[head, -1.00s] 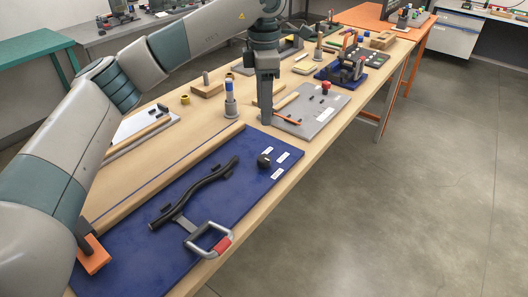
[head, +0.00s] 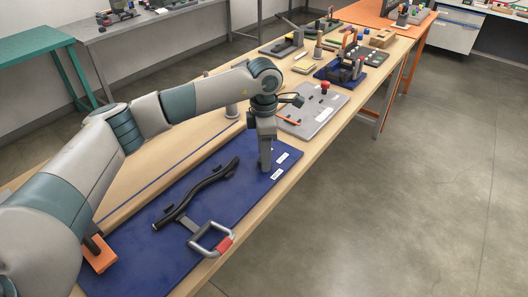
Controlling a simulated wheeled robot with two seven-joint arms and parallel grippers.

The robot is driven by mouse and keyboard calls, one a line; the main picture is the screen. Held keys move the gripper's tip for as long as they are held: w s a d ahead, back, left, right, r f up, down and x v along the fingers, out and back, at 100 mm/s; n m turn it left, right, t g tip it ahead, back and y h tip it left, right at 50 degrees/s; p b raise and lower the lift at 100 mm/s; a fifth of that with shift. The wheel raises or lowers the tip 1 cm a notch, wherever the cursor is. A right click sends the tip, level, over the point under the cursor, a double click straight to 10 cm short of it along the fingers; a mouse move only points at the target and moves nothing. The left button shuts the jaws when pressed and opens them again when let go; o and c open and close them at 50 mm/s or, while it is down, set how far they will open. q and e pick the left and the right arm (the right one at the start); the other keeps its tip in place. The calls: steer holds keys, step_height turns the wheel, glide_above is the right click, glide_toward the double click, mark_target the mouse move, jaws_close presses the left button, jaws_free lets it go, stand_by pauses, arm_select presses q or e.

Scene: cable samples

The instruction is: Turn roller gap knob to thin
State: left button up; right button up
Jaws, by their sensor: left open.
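The dark blue board (head: 235,200) lies on the wooden table. The black roller gap knob stood at its far right end, beside small white labels (head: 277,174). The knob is now hidden behind my left gripper (head: 265,168). My left gripper points straight down over that spot, with its fingertips low near the board. It is open. I cannot tell whether its fingers are around the knob or touching it. My right gripper is not in view.
A black bent bar (head: 197,193) and a metal handle with a red grip (head: 212,240) are on the board. An orange block (head: 99,254) is at its near left. Floor at right is clear.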

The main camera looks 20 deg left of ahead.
arm_select(q)
steer(key=shift+f, duration=0.25)
steer(key=c, duration=1.1)
steer(key=shift+o, duration=0.2)
